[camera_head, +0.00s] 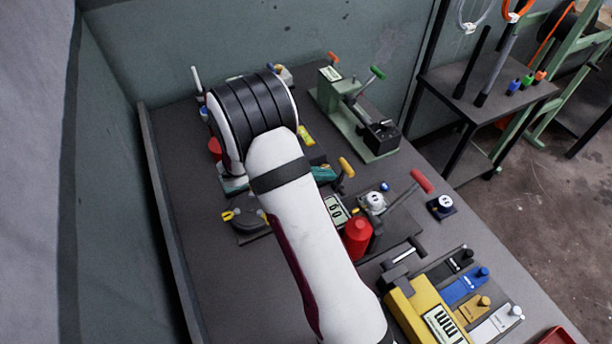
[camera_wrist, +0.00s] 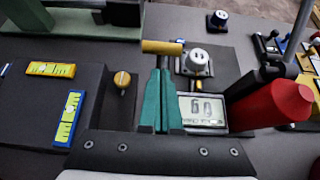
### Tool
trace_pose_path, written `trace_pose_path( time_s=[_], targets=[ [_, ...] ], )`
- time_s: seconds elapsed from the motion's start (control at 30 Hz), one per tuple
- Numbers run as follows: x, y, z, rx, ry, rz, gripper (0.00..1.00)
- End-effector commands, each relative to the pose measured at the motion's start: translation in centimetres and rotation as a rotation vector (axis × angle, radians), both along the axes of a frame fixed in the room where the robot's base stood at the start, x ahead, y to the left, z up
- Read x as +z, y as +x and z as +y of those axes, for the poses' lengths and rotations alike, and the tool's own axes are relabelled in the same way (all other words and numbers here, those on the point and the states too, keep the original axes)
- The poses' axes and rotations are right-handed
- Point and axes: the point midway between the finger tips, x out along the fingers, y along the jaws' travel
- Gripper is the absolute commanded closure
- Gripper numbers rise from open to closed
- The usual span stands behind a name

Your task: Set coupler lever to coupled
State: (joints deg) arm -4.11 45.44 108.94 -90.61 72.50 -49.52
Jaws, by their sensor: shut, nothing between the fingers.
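No readable label marks the coupler lever, so I cannot tell which lever it is. A lever with a yellow-orange handle (camera_head: 346,167) stands near the middle of the bench; in the wrist view its handle (camera_wrist: 162,47) lies crosswise just beyond my fingertips. My gripper (camera_wrist: 163,75) has teal fingers, shut and empty, pointing at that handle; contact cannot be told. In the head view the gripper (camera_head: 323,174) is partly hidden by my arm. A lever with a red handle (camera_head: 421,181) leans to the right of it. A green-handled lever (camera_head: 377,73) stands on a green device behind.
A display reading 60 (camera_wrist: 203,108) and a white dial (camera_wrist: 198,60) sit beside the fingers. A red cylinder (camera_head: 357,238) stands close by. Yellow (camera_wrist: 50,69) and blue (camera_wrist: 69,117) level-like blocks lie to the left. A yellow device (camera_head: 425,312) is at the front.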

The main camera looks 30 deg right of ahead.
Motion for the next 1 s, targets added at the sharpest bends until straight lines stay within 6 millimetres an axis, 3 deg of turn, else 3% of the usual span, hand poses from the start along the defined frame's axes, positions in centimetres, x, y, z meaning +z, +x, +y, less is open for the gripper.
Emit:
trace_pose_path(
  time_s=[0.2, 1.0],
  targets=[
    [0.3, 0.0, -1.6, 0.0, 0.001, 0.0, 1.0],
    [0.6, 0.1, -2.3, 0.001, 0.08, -0.001, 1.0]
  ],
)
